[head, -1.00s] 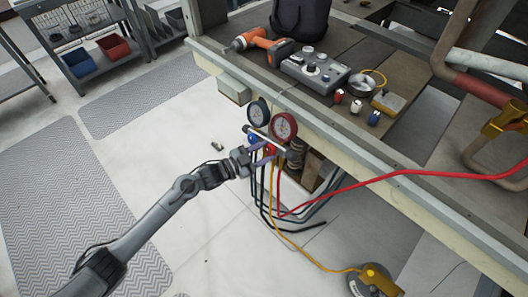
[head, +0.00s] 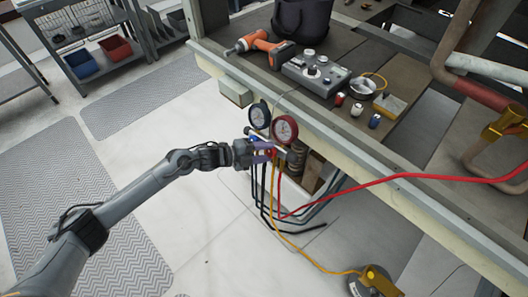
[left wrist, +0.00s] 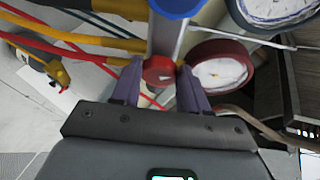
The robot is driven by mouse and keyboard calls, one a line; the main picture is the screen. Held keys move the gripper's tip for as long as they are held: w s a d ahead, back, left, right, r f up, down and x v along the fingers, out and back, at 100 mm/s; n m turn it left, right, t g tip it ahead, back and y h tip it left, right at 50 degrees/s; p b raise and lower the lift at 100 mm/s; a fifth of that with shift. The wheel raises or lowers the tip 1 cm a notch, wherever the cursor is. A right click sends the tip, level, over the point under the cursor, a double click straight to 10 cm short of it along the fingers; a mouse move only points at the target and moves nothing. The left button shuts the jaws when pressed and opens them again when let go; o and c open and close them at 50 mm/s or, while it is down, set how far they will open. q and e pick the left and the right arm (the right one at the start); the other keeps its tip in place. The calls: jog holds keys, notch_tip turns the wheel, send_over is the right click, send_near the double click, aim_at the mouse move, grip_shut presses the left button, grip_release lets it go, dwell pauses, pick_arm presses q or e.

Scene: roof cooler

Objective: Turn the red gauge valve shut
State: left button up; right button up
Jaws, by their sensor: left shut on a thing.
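The gauge manifold hangs at the table's front edge, with a red-rimmed gauge (head: 284,129) on the right and a dark-rimmed gauge (head: 259,115) on the left. The red valve knob (left wrist: 158,71) sits between the purple fingers of my left gripper (left wrist: 157,84) in the left wrist view. My left gripper (head: 269,153) is shut on this knob, and in the head view its fingers mostly hide it. A blue knob (left wrist: 178,7) shows at the top of the left wrist view. My right gripper is not in view.
Red, yellow and dark hoses hang below the manifold; the red hose (head: 400,180) runs off to the right. The table top holds an orange drill (head: 262,43), a grey control box (head: 314,72) and small canisters.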

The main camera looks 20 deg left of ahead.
pick_arm(q)
jog(key=m+g+y, duration=0.1)
jog(key=m, duration=0.3)
jog(key=shift+r, duration=0.2)
jog(key=shift+m, duration=0.4)
jog(key=o, duration=1)
jog(key=shift+d, duration=0.1)
jog(key=shift+o, duration=0.2)
jog(key=shift+s+a+r+p, duration=0.2)
jog(key=shift+a+r+p, duration=0.1)
jog(key=shift+a+p, duration=0.1)
jog(key=p+v, duration=0.2)
jog(key=v, duration=0.7)
jog(key=shift+s+a+r, duration=0.15)
jog(key=shift+s+a, duration=0.1)
